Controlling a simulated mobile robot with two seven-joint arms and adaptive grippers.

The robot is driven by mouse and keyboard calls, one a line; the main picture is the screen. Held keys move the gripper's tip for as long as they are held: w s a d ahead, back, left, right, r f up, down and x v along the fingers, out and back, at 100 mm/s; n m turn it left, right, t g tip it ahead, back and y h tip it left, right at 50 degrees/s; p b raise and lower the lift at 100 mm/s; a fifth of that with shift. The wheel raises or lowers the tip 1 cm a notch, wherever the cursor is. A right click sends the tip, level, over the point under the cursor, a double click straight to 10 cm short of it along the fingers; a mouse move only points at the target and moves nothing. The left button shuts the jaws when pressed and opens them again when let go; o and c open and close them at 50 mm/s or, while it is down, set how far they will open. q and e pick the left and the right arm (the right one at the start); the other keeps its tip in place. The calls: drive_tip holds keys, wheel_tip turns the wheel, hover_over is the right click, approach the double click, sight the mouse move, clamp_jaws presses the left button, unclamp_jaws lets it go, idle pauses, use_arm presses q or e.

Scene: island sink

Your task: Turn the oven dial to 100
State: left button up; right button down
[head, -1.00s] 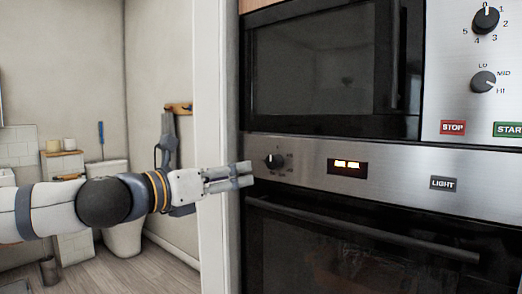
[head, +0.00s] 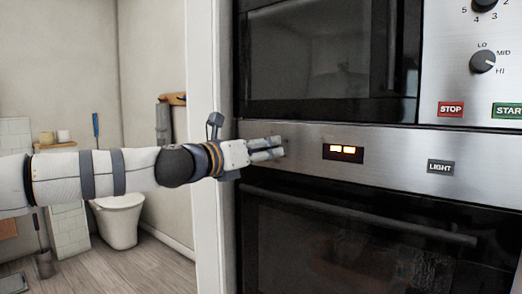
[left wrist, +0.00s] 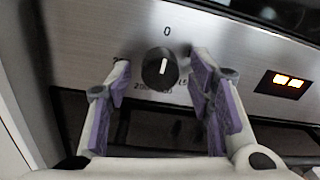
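The oven dial (left wrist: 160,67) is a round black knob with a white pointer line, on the steel oven panel. In the left wrist view it sits between the two fingers of my left gripper (left wrist: 160,90), which are apart on either side of it. The pointer is near upright, close to the "0" mark above; other numbers around the dial are partly hidden or too small to read. In the head view my left gripper (head: 268,148) is in front of the panel's left end and hides the dial. My right gripper is not in view.
The lit oven display (head: 343,152) and LIGHT button (head: 440,167) are right of the dial. The oven door handle (head: 360,212) runs below, and a microwave (head: 310,60) with its own knobs (head: 482,62) is above. A white wall edge (head: 205,120) stands just left of the oven.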

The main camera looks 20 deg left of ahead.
use_arm(q)
drive_tip(key=c, duration=0.9)
drive_tip(key=shift+m, duration=0.4)
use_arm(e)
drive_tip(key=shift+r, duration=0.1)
use_arm(q)
drive_tip(key=m, duration=0.4)
drive_tip(key=shift+r+m+p, duration=0.1)
drive_tip(key=shift+m+p, duration=0.25)
drive_tip(key=shift+m, duration=0.05)
drive_tip(key=m, duration=0.5)
drive_tip(key=shift+m+y+p, duration=0.3)
drive_tip(key=shift+m+p, duration=0.1)
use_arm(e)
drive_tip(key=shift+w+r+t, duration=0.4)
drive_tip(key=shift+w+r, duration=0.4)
use_arm(q)
drive_tip(key=o, duration=1.2)
drive_tip(key=shift+c, duration=0.2)
